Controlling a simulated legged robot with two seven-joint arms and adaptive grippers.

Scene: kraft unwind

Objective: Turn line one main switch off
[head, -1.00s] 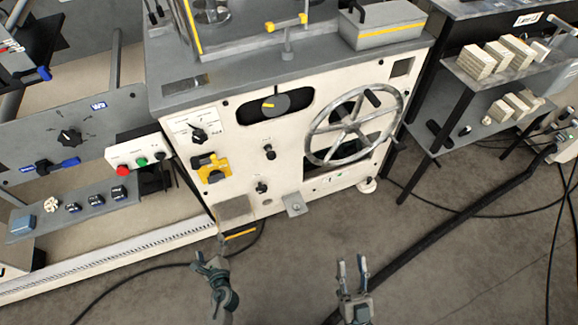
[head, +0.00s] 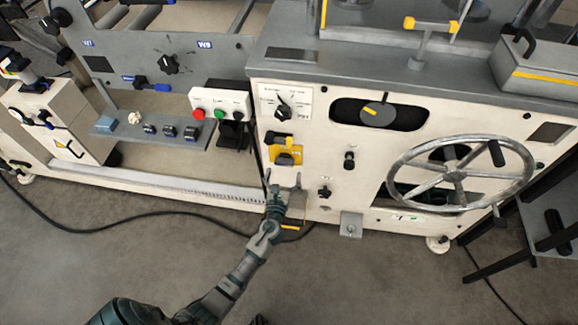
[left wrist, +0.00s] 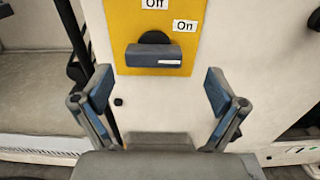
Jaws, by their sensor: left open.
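The main switch is a dark handle (left wrist: 153,55) on a yellow plate (left wrist: 123,25) in the left wrist view. The handle lies level, with its free end to the right below the "On" label; "Off" is printed above it. In the head view, the yellow plate (head: 297,143) is on the front of the cream machine cabinet, with dark parts on it. My left gripper (head: 283,182) is open and empty just below the plate. In the left wrist view, its fingers (left wrist: 160,90) are spread below and either side of the handle, apart from it. My right gripper is out of view.
A rotary selector (head: 283,107) sits above the yellow plate. A button box (head: 220,103) with red and green buttons is to its left. A large handwheel (head: 460,177) stands out at right. A bracket (head: 351,225) is low on the cabinet. A black cable (head: 120,223) lies on the floor.

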